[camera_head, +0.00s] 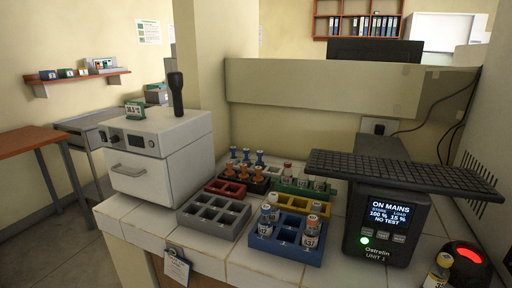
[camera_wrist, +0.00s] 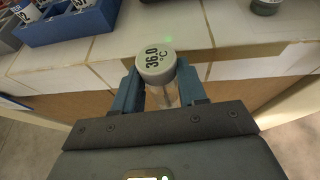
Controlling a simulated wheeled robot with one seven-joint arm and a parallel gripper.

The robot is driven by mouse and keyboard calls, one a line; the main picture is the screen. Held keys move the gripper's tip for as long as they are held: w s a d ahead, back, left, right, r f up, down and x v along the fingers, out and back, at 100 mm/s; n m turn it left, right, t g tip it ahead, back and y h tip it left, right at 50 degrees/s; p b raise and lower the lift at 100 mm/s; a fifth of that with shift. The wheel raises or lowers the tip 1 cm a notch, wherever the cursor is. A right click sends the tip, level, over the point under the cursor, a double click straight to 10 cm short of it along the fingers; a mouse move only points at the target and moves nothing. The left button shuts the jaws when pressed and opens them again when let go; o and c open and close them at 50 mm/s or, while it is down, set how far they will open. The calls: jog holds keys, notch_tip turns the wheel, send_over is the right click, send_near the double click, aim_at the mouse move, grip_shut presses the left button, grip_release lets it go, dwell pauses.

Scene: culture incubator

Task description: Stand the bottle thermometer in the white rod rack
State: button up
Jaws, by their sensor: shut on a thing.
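The bottle thermometer (camera_wrist: 155,68), with a pale round cap reading 36.0 °C and a clear body below, is between the blue-grey fingers of my gripper (camera_wrist: 160,92) in the wrist view. My gripper is shut on it, in front of the bench edge. The cap faces the camera; the lower body is mostly hidden. Neither gripper nor thermometer shows in the head view. A small white rack (camera_head: 272,169), probably the white rod rack, stands at the back of the rack group in the head view, partly hidden by tubes and other racks.
A blue rack (camera_head: 290,243) with vials stands near the bench front; it also shows in the wrist view (camera_wrist: 68,27). Grey (camera_head: 213,215), red, black, green and yellow racks crowd behind. A white incubator (camera_head: 160,150) stands left. A black display unit (camera_head: 385,225) and a vial (camera_head: 438,272) stand right.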

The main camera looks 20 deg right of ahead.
jog(key=w+a+f+n+t+y, duration=0.1)
jog(key=w+a+f+n+y, duration=0.1)
jog(key=f, duration=0.4)
jog(key=w+a+f+n+t+y, duration=0.1)
jog(key=w+a+f+n+y, duration=0.1)
jog(key=a+f+n+y, duration=0.2)
notch_tip(320, 180, down, 2)
jog(key=shift+w+a+f+y, duration=0.15)
jog(key=shift+w+a+y, duration=0.1)
jog(key=shift+a+y, duration=0.3)
jog(key=shift+d, duration=0.15)
jog(key=shift+w, duration=0.1)
notch_tip(320, 180, down, 6)
jog(key=b, duration=0.6)
jog(key=shift+f, duration=0.15)
